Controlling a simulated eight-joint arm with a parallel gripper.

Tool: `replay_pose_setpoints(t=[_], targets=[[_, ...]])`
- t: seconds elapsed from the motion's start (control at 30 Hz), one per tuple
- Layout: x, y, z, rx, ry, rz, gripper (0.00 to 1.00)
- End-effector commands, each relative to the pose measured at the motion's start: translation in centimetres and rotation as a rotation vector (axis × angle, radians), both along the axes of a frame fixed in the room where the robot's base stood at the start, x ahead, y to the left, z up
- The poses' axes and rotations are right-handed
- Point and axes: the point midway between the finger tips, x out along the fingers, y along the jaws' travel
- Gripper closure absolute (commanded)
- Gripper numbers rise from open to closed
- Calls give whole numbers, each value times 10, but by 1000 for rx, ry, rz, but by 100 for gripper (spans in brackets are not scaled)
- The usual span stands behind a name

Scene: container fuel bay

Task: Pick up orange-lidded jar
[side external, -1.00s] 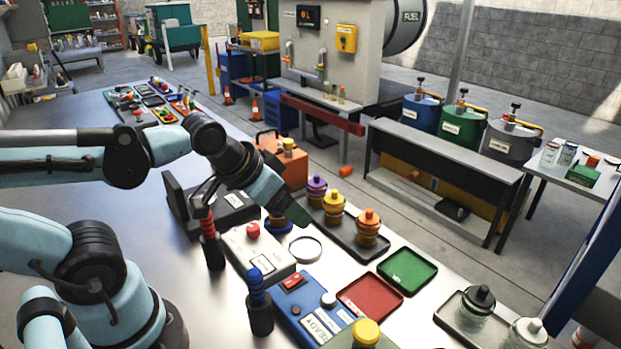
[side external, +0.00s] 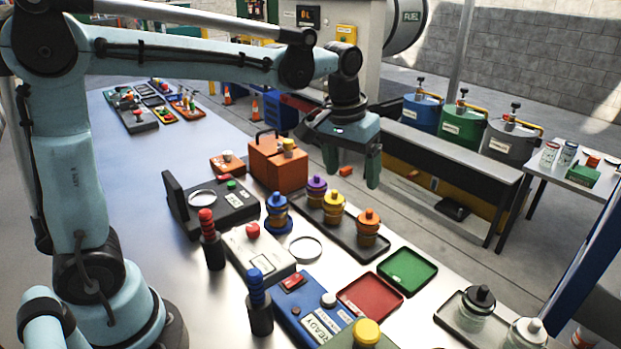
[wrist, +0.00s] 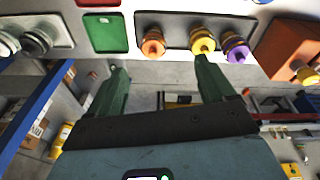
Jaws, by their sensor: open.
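The orange-lidded jar (side external: 367,226) stands upright at the near right end of a dark tray (side external: 345,240). A yellow-lidded jar (side external: 334,206) and a purple-lidded jar (side external: 316,190) stand in the same tray. In the wrist view the orange-lidded jar (wrist: 153,42) is at the top, ahead of the left finger, with the yellow-lidded jar (wrist: 203,41) ahead of the right finger. My gripper (side external: 352,171) is open and empty, with its green fingers pointing down. It is above the table's far edge, apart from the jars. Its fingers also show in the wrist view (wrist: 160,80).
A green tray (side external: 407,270) and a red tray (side external: 369,297) lie right of the jars. A blue-lidded jar (side external: 277,212) stands left of them, near an orange box (side external: 278,163). Black- and white-lidded jars stand on a tray (side external: 460,318) at the right.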

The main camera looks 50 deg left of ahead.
Motion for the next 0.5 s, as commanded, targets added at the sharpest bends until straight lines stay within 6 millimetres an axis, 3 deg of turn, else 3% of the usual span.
replay_pose_setpoints(t=[0.2,0.5], targets=[[36,-10,-18,-1,117,53,17],[51,-15,-35,3,182,87,17]])
